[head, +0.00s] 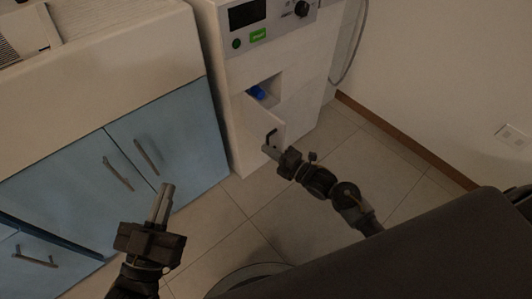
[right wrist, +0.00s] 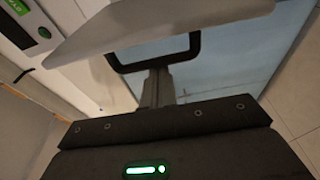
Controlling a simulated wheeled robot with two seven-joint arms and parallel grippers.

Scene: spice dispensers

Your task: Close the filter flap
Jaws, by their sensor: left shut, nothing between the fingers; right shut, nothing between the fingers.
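The white filter flap (head: 264,119) stands swung open on the lower front of the white machine. The recess behind it shows a blue filter knob (head: 257,92). The flap also fills the top of the right wrist view (right wrist: 160,27), with its black loop handle (right wrist: 190,46) below. That handle shows in the head view too (head: 272,135). My right gripper (head: 267,149) is shut and empty, its tips close to the handle; I cannot tell if they touch. Its fingers also show in the right wrist view (right wrist: 157,70). My left gripper (head: 165,189) is shut and empty, away from the flap.
Blue cabinet doors (head: 172,140) with metal handles stand left of the machine (head: 229,130). A grey hose (head: 359,45) hangs at its right side. The wall (head: 440,90) is at the right. Tiled floor (head: 215,222) lies open between my arms.

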